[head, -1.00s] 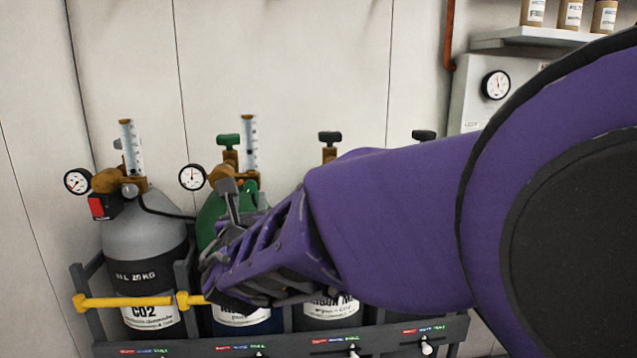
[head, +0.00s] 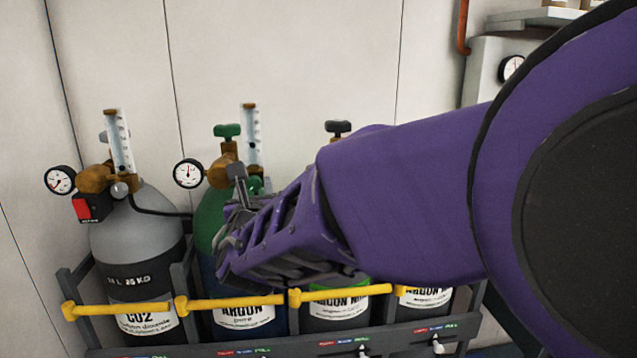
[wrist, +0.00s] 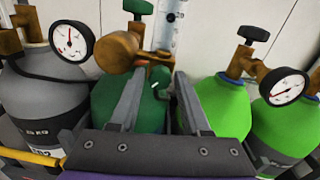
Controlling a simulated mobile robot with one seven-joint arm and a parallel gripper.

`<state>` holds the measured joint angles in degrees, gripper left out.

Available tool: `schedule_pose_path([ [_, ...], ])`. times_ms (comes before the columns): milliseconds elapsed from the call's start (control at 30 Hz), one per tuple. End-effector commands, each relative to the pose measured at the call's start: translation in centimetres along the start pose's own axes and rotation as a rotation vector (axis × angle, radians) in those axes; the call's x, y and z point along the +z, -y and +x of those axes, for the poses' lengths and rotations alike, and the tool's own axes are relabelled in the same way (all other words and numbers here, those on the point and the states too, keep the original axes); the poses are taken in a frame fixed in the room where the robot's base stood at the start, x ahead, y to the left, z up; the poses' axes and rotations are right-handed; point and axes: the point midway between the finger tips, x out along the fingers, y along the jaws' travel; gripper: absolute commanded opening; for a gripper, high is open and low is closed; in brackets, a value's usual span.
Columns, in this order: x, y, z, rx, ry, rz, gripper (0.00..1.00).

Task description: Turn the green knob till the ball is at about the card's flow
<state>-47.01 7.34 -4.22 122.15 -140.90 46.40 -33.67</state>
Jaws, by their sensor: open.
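The green knob (wrist: 158,80) shows in the wrist view at the base of the clear flow tube (wrist: 171,28), in front of the brass regulator (wrist: 118,52). It appears between the two grey fingers of my gripper (wrist: 159,88), which are open on either side; contact cannot be told. In the head view my gripper (head: 246,184) is at the dark green-shouldered argon cylinder (head: 207,212), just below its flow tube (head: 250,138), and mostly covers the knob. No flow card is recognisable.
A green T-handle (head: 227,131) stands above the regulator, with a round gauge (head: 188,173) to its left. A grey CO2 cylinder (head: 135,230) stands left; bright green cylinders (wrist: 222,105) stand right. Yellow bars (head: 235,303) cross the rack front.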

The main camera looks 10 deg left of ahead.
Motion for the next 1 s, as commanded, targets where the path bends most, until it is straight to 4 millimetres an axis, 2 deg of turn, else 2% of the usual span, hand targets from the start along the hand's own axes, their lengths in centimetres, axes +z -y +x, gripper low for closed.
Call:
schedule_pose_path([
  [233, 0.00, 0.02, 0.00, 0.000, 0.000, 0.000, 0.45],
  [400, 0.01, 0.02, 0.00, 0.000, 0.000, 0.000, 0.15],
  [500, 0.01, 0.01, 0.00, 0.000, 0.000, 0.000, 0.00],
  [733, 0.07, 0.04, 0.01, -0.001, -0.001, -0.026, 0.00],
  [1000, 0.18, 0.08, 0.03, -0.001, -0.008, -0.227, 0.00],
])
